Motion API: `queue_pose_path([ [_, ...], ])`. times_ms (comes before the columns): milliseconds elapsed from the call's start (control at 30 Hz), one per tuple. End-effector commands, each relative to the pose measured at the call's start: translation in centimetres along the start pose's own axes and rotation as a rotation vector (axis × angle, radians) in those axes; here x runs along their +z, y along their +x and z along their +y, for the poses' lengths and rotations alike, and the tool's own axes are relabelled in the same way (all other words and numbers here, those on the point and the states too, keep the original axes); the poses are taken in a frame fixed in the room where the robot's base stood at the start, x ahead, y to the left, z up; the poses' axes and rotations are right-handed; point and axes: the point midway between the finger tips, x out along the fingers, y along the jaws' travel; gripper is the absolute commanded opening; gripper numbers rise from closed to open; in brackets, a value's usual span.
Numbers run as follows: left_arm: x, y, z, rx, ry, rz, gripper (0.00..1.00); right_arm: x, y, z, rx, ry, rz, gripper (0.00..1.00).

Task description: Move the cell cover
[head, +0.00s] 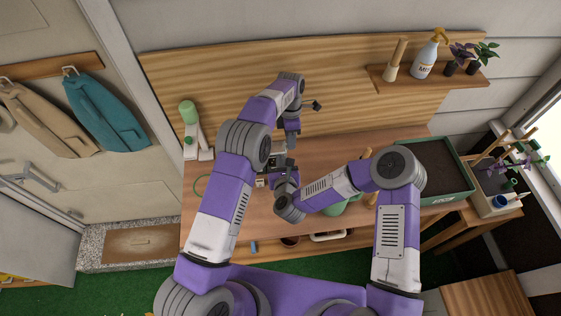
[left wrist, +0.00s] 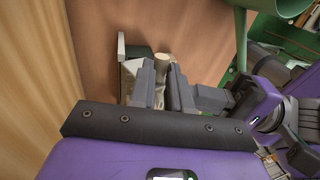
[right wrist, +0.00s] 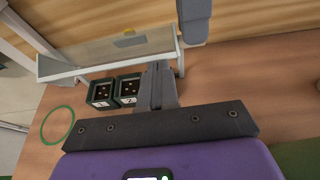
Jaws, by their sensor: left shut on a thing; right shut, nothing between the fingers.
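A pale translucent cover with a light frame (right wrist: 105,52), which I take for the cell cover, slants above the bench in the right wrist view. Two small dark green square cells (right wrist: 115,90) stand below its edge. My left gripper (head: 291,140) is shut; in the left wrist view its fingers (left wrist: 170,85) close by a beige round knob (left wrist: 163,61), with a pale panel edge beside it. My right gripper (head: 274,164) is shut and empty near the cells; its fingers (right wrist: 156,85) show in the right wrist view. My arms hide much of the cover in the head view.
A green ring (right wrist: 57,125) lies left on the wooden bench (head: 370,150). A green-and-white upright item (head: 190,125) stands at the left end. A soil tray (head: 462,193) is at the right.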

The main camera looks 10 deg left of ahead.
Motion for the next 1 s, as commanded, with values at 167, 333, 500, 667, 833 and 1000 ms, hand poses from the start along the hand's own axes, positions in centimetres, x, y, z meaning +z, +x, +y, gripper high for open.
queue_pose_path([
  [167,-0.2,0.1,0.3,0.009,-0.002,0.003,0.0,0.0,0.0,0.0,0.0,0.0,0.0,0.0],
  [333,-0.2,0.1,0.3,0.009,-0.002,0.003,0.0,0.3,0.2,0.0,-0.001,0.001,-0.001,0.0],
  [500,-0.2,0.1,0.3,0.008,-0.002,0.002,0.0,1.2,0.7,0.0,0.0,0.0,-0.001,0.0],
  [667,-0.2,0.2,0.3,0.006,-0.002,0.002,0.0,1.3,0.7,0.0,-0.001,-0.001,-0.002,0.0],
  [833,-0.1,0.1,0.2,0.004,-0.001,0.002,0.39,1.2,0.7,-0.1,-0.002,0.0,-0.002,0.0],
  [1000,-0.1,0.1,0.1,0.003,-0.001,0.001,0.44,1.1,0.7,-0.1,-0.002,0.0,0.001,0.0],
])
